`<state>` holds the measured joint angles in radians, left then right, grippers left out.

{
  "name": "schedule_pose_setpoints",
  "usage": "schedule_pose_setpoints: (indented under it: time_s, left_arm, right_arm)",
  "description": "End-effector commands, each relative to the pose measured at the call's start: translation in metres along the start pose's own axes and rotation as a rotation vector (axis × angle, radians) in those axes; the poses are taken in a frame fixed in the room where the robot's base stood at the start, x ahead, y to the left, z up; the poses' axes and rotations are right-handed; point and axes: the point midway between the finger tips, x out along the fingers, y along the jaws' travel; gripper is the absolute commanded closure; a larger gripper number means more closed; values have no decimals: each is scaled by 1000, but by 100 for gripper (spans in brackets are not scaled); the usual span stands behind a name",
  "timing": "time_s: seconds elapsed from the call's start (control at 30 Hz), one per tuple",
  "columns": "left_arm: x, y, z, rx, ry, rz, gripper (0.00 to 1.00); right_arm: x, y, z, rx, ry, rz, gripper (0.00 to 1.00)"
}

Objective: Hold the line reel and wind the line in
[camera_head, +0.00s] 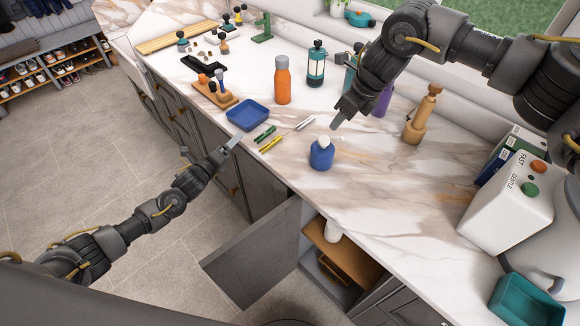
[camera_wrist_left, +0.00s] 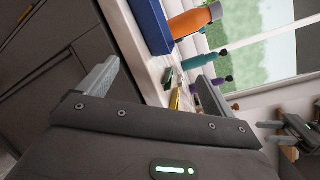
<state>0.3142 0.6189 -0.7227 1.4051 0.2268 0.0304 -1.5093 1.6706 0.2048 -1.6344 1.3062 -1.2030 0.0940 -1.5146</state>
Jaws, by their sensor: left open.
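I cannot clearly make out a line reel. The nearest match is a small round blue body with a white top (camera_head: 321,155), upright on the marble counter (camera_head: 375,205); no crank or line shows on it. My right gripper (camera_head: 339,113) is above the counter, just behind and above this blue thing and apart from it; its finger gap is unclear. My left gripper (camera_head: 233,142) is at the counter's front edge, by the blue tray. In the left wrist view its fingers (camera_wrist_left: 155,88) are spread with nothing between them.
A blue tray (camera_head: 249,115), green and yellow pens (camera_head: 270,143), an orange bottle (camera_head: 283,80) and a wooden mill-like object (camera_head: 422,115) stand or lie around. A white box with buttons (camera_head: 507,200) is at right. An open cabinet door (camera_head: 255,255) juts out below the counter.

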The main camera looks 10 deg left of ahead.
Motion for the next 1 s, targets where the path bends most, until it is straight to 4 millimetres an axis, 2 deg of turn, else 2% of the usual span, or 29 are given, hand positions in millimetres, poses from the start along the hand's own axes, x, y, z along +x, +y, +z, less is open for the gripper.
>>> schedule_pose_setpoints:
  time_s: [0.03, 0.1, 0.2, 0.3, 0.4, 0.5, 0.6, 0.77, 0.87, 1.0]
  left_arm:
    - [8, -31, -7, 148, 48, -81, 10]
    - [12, -66, -28, 345, 105, -185, 10]
    - [12, -98, -75, 516, 144, -291, 10]
    - [8, -125, -110, 668, 163, -392, 10]
    - [2, -143, -136, 784, 172, -471, 10]
    - [-4, -154, -152, 859, 172, -526, 10]
    - [-6, -160, -161, 897, 170, -554, 10]
    - [-7, -162, -164, 911, 169, -562, 10]
    - [-2, -164, -166, 909, 169, -561, 10]
    - [14, -171, -172, 908, 169, -562, 10]
  right_arm:
    - [0, 0, 0, 0, 0, 0, 64]
    - [0, 0, 0, 0, 0, 0, 64]
    - [0, 0, 0, 0, 0, 0, 64]
    - [0, 0, 0, 0, 0, 0, 64]
    - [0, 0, 0, 0, 0, 0, 64]
    - [0, 0, 0, 0, 0, 0, 64]
    - [0, 0, 0, 0, 0, 0, 64]
    - [0, 0, 0, 0, 0, 0, 64]
    - [0, 0, 0, 0, 0, 0, 64]
    - [0, 0, 0, 0, 0, 0, 64]
